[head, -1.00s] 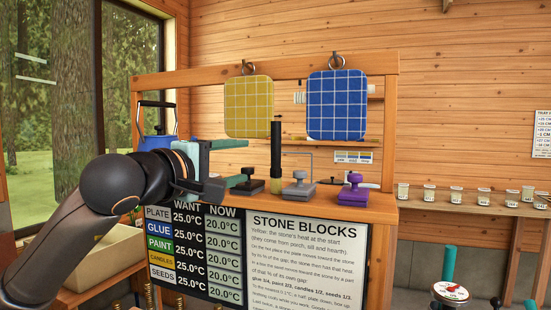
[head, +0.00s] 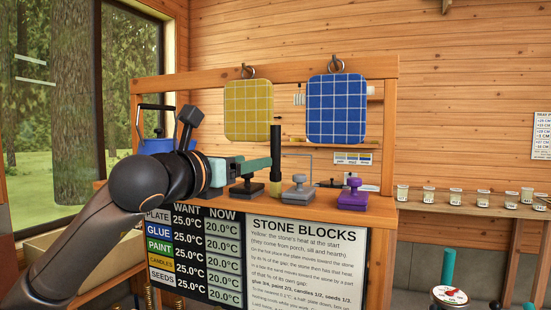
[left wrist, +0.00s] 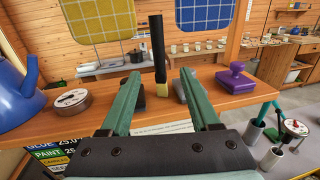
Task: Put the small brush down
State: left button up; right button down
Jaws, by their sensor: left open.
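The small brush (head: 276,148), with a black handle and a pale yellow-green tip, stands upright, tip down, on the wooden shelf (head: 325,211). In the left wrist view the brush (left wrist: 158,48) shows upright in the gap between my fingers, near their tips. My left gripper (head: 262,165) is open, with green fingers spread on either side of the brush's line (left wrist: 160,76). I cannot tell whether a finger touches it. My right gripper is not in view.
A black stamp (head: 247,187), a grey stamp (head: 299,192) and a purple stamp (head: 353,195) stand close by on the shelf. A yellow pad (head: 248,110) and a blue pad (head: 336,108) hang behind. A blue kettle (left wrist: 17,92) and a tape reel (left wrist: 70,100) stand at left.

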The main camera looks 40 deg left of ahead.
aim_at(276, 172)
pick_arm(q)
jog(key=w, duration=0.1)
jog(key=w+p, duration=0.1)
jog(key=w, duration=0.2)
jog(key=shift+w+a+r, duration=0.1)
jog(key=shift+w+a, duration=0.2)
jog(key=shift+w+a+p, duration=0.1)
jog(key=shift+w+p, duration=0.2)
jog(key=shift+w, duration=0.2)
jog(key=w, duration=0.1)
jog(key=w+p, duration=0.1)
jog(key=w, duration=0.2)
jog(key=shift+w+a+f+p, duration=0.25)
jog(key=shift+a+p, duration=0.1)
jog(key=shift+p, duration=0.05)
jog(key=shift+w, duration=0.2)
jog(key=shift+f, duration=0.1)
jog(key=shift+c, duration=0.3)
jog(key=c, duration=0.9)
grip_shut()
